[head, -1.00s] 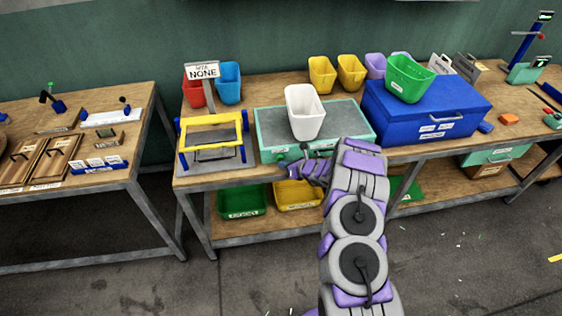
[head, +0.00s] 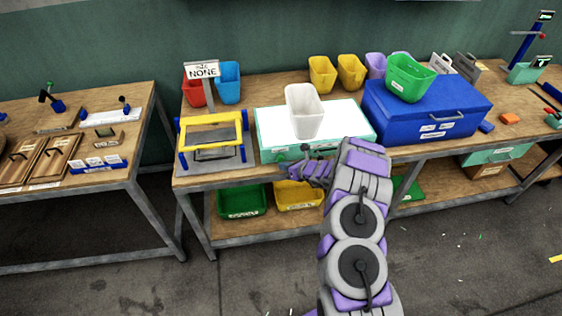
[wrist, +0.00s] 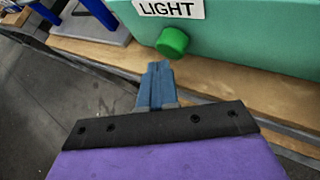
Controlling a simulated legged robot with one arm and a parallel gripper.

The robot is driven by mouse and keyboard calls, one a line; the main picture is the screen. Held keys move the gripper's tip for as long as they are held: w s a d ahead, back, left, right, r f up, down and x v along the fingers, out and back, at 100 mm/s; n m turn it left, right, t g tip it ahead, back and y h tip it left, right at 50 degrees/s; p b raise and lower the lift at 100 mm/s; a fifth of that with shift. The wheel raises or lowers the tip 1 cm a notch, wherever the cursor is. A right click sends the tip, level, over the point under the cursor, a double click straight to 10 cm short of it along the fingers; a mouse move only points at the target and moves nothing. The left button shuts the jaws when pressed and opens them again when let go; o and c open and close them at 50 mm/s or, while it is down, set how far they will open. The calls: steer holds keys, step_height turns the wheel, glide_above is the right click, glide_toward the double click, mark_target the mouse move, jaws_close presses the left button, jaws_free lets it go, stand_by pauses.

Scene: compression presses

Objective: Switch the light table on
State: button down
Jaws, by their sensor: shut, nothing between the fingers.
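The light table (head: 270,131) is a mint-green box on the middle workbench, and its top glows bright white. A white bin (head: 304,112) stands on its top. In the wrist view, the light table's front (wrist: 240,35) carries a label reading LIGHT (wrist: 170,8) with a round green button (wrist: 172,42) below it. My gripper (wrist: 158,68) is shut and empty, its blue fingertips just below and in front of the button; I cannot tell whether they touch it. In the head view, my gripper (head: 293,168) is at the table's front edge, small and partly unclear.
A yellow and blue frame (head: 212,135) stands left of the light table, below a sign reading NONE (head: 202,69). A blue case (head: 425,110) with a green bin (head: 410,78) on top stands right. Green (head: 241,201) and yellow (head: 297,195) bins sit on the lower shelf.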

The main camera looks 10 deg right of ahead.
steer(key=s+b, duration=0.2)
steer(key=s, duration=0.4)
stand_by(0.4)
stand_by(0.3)
